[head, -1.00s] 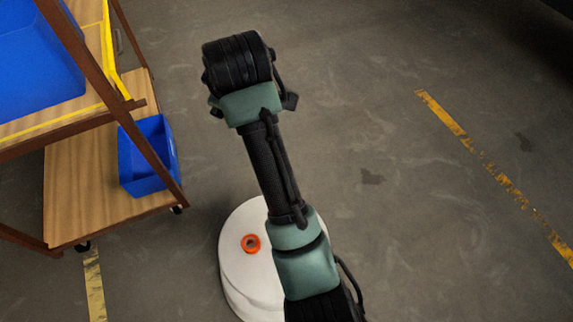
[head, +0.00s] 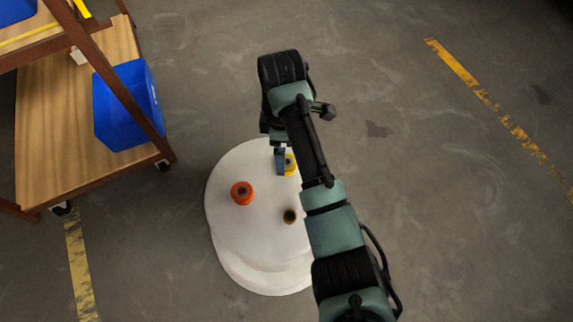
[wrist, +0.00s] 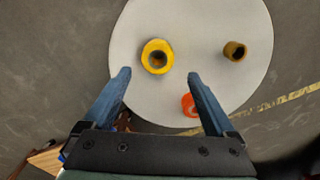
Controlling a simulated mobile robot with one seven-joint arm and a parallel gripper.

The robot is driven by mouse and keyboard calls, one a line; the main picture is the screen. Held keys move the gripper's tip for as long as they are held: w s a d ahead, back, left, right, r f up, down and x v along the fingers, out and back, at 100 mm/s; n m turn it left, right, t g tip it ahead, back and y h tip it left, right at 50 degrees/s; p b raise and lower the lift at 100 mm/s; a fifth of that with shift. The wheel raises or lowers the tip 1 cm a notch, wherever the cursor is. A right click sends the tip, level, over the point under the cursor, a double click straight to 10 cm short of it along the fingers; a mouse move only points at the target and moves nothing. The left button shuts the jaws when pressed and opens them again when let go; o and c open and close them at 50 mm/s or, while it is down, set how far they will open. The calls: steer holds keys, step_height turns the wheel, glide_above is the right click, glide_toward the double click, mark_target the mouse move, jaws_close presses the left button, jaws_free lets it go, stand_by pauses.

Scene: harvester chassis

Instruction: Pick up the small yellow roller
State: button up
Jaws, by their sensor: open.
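The small yellow roller (wrist: 158,57) stands on a round white table (head: 230,255). In the wrist view it lies beyond my two fingertips, roughly centred across the gap between them. In the head view only part of the yellow roller (head: 291,164) shows beside my gripper (head: 281,165), which hides the rest. My gripper also shows in the wrist view (wrist: 160,75). It is open, with nothing between its blue fingers.
An orange-red roller (head: 242,193) and a small brown-yellow roller (head: 290,215) also stand on the white table. A wooden cart (head: 50,130) with blue bins (head: 128,110) is at the left. The floor to the right is clear.

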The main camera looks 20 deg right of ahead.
steer(key=f+b, duration=0.3)
steer(key=f, duration=0.2)
steer(key=shift+d+f+b, duration=0.2)
steer(key=shift+f+b, duration=0.15)
steer(key=shift+b, duration=0.05)
steer(key=shift+r, duration=0.1)
jaws_close()
